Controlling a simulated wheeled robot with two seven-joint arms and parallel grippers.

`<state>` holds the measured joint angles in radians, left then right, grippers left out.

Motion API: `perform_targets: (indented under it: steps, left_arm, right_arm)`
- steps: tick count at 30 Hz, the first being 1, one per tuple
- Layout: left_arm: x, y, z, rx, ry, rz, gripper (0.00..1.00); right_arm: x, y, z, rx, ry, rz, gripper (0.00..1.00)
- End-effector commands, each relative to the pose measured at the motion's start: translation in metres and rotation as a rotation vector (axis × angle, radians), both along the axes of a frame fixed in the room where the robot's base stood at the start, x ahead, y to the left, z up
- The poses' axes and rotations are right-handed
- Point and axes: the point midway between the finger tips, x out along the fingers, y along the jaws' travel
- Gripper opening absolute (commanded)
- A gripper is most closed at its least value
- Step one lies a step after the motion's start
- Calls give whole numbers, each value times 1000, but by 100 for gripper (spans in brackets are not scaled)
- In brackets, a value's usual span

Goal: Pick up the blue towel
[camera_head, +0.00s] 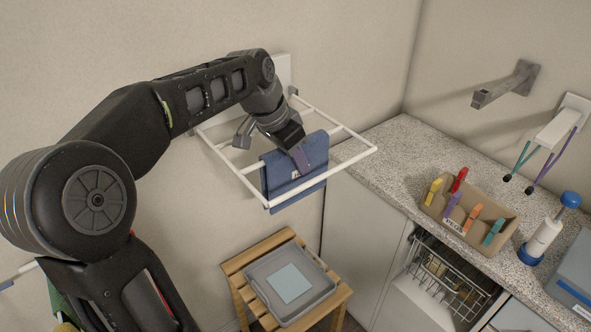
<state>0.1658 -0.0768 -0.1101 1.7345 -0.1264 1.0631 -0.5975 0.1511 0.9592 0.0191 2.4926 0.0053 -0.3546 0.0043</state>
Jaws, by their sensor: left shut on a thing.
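The blue towel (283,187) is at the white wall rack (350,160), among its rails. It has a small pale mark on its face. The front rail crosses its lower part. I cannot tell whether the towel still rests on a rail. My left gripper (301,158) reaches down from above and is shut on the towel's upper edge. A purple piece shows at the fingertips; I cannot tell if it is part of the gripper. My right gripper is not in view.
A grey tray (262,270) with a pale blue cloth (289,283) stands on a wooden stool (238,282) below the rack. On the counter (400,145) at right are a peg box (478,238) and a blue-capped bottle (545,238). A wire basket (440,270) sits below.

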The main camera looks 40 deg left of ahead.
Motion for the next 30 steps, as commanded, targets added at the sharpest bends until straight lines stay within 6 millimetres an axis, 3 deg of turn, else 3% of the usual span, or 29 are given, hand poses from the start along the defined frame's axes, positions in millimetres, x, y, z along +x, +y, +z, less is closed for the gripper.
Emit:
perform_targets:
  steps: [4,20,25,30]
  left_arm:
    - [0,0,0,0,0,0,0]
    - [0,0,4,0,-1,0,0]
    - [1,0,13,0,-2,-1,0]
    - [1,0,34,1,-3,-1,0]
  right_arm:
    - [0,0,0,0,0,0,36]
    - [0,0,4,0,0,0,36]
    - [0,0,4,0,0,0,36]
    - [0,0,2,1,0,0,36]
